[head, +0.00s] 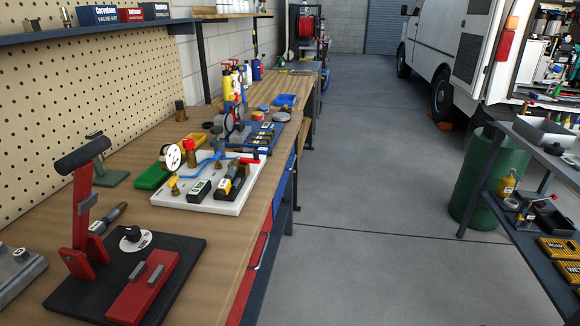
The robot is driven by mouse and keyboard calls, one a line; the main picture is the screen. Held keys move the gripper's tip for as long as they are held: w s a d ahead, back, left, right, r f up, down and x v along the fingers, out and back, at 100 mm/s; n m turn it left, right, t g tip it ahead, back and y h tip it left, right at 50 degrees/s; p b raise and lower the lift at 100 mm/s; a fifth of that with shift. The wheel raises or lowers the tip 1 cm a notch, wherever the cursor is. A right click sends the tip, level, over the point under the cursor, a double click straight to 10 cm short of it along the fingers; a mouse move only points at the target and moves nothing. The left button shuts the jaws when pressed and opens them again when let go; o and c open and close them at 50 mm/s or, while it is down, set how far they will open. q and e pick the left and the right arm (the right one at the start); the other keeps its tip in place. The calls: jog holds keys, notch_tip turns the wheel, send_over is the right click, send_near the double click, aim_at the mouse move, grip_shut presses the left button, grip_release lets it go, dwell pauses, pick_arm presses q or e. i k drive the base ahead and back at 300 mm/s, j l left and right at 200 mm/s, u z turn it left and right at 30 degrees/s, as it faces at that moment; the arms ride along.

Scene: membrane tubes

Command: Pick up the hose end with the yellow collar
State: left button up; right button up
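A white board (235,207) lies on the wooden workbench. It carries a round white gauge (173,157), a red-topped fitting (190,147), brass fittings and dark blocks with labels. A thin blue hose (207,161) curves across the board. A small yellow-orange piece (181,178) shows at the left of the hose, below the gauge; I cannot tell whether it is the yellow collar on a hose end. A black block with a yellow part (231,181) sits near the board's right side. Neither of my grippers is in view.
A black-based red press tool (128,290) stands on the near bench. A pegboard borders the left. The floor aisle (370,170) is clear; a dark rack (528,230) stands right.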

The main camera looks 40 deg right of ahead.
aim_at(224, 187)
jog(key=l+z, duration=0.2)
jog(key=z, duration=0.2)
jog(key=l+z, duration=0.2)
jog(key=z, duration=0.2)
jog(key=i+l+u, duration=0.25)
jog(key=k+l, duration=0.05)
jog(key=l, duration=0.05)
